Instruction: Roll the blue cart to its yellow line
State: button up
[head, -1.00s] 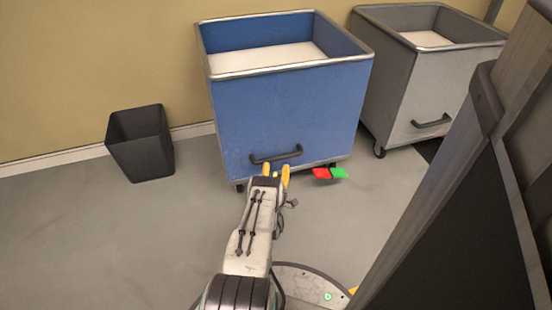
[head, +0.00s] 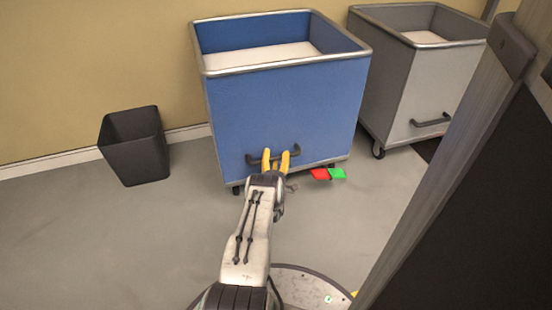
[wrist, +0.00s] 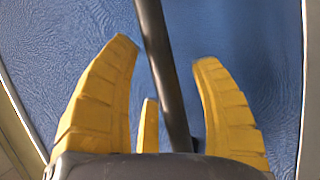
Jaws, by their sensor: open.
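The blue cart (head: 270,110) stands against the wall in the head view, with a metal rim, a white load inside and a dark handle (head: 257,160) low on its front. My gripper (head: 276,154) is at the handle with its yellow fingers open. In the wrist view the handle (wrist: 165,75) runs as a dark bar between the spread fingers of my gripper (wrist: 168,75), with the cart's blue front (wrist: 240,40) behind. I cannot tell whether any finger touches the bar. A red and a green pedal (head: 328,174) stick out at the cart's lower front. No yellow line is clearly visible.
A grey cart (head: 410,90) stands just right of the blue one. A dark waste bin (head: 135,150) is at the left by the wall. A large dark panel with a pale post (head: 440,170) blocks the right side. The floor at the left front is clear.

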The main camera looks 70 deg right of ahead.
jog(key=shift+a, duration=0.1)
grip_shut()
dwell(0.5)
